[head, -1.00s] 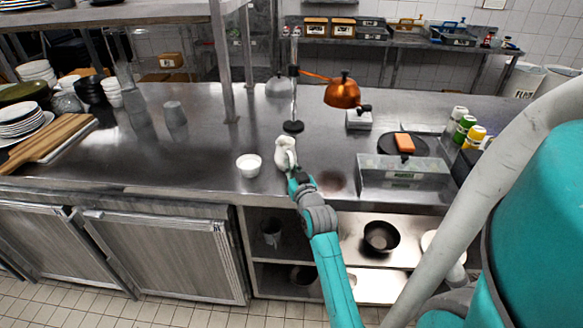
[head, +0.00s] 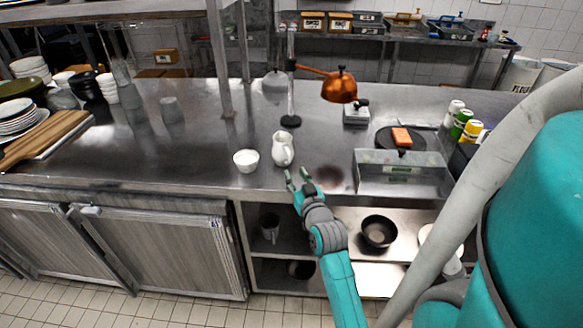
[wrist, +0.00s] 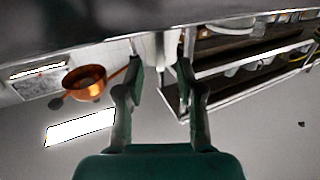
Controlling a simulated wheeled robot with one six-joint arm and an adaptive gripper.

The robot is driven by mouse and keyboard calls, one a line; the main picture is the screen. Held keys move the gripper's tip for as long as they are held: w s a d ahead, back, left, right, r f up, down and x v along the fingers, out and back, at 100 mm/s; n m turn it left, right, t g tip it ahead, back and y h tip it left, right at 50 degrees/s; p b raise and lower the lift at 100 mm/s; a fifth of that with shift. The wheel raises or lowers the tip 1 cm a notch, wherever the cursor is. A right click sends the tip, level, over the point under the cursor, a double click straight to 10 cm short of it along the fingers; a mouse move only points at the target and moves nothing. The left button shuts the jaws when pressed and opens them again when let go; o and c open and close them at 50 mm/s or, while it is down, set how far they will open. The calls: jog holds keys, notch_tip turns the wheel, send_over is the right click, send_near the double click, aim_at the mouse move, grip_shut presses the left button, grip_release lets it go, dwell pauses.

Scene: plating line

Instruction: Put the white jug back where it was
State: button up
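The white jug (head: 283,150) stands upright on the steel counter, just right of a small white bowl (head: 246,160). My gripper (head: 298,176) is at the counter's front edge, in front of the jug and a little to its right. Its fingers are spread and empty, with a small gap to the jug in the head view.
A copper lamp (head: 340,87) on a stand rises behind the jug. A clear-fronted box (head: 402,174) stands to the right, near a black round board (head: 418,144) with an orange block. A wooden board (head: 45,138) and plates lie far left. The counter left of the bowl is mostly clear.

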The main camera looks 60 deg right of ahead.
jog(key=s+a+f+n+t+y, duration=0.1)
jog(key=s+a+f+n+y, duration=0.2)
jog(key=a, duration=1)
jog(key=s+a+f+n+t+y, duration=0.1)
jog(key=s+a+f+y, duration=0.3)
jog(key=a, duration=0.9)
jog(key=s+a+n+y, duration=0.5)
jog(key=s+a, duration=0.9)
jog(key=s, duration=0.3)
jog(key=shift+s+a+r+y, duration=0.25)
jog(key=shift+s+r+y, duration=0.05)
jog(key=shift+y, duration=0.1)
